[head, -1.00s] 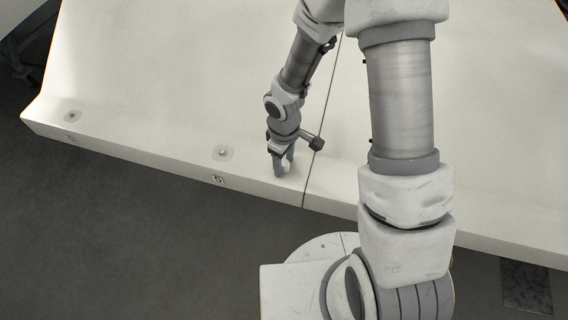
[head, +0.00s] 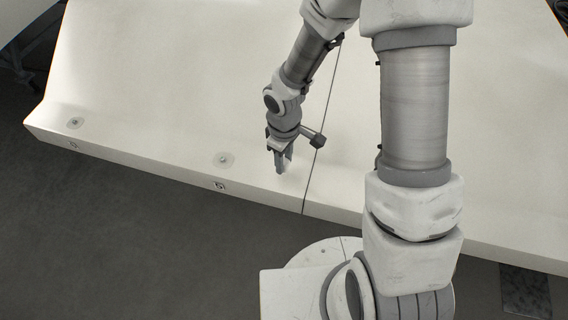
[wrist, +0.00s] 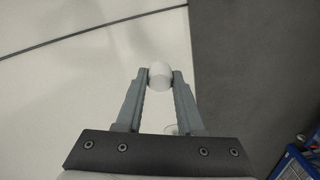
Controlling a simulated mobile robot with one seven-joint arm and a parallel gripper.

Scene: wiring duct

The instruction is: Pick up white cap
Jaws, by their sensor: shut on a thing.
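The white cap (wrist: 160,75) is a small, pale, rounded piece between the fingertips in the wrist view. My gripper (wrist: 160,78) is shut on it, with one finger touching each side. In the head view my gripper (head: 281,168) is over the white surface near its front edge, just left of the dark seam. The cap cannot be made out in the head view. How high it is above the surface is hard to tell.
The long white duct (head: 180,90) has a dark seam (head: 318,165) across it. Two round fittings (head: 223,160) (head: 74,122) lie along its front edge to the left. The dark floor (head: 120,240) is in front. A blue object (wrist: 297,160) shows at the wrist view's lower right.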

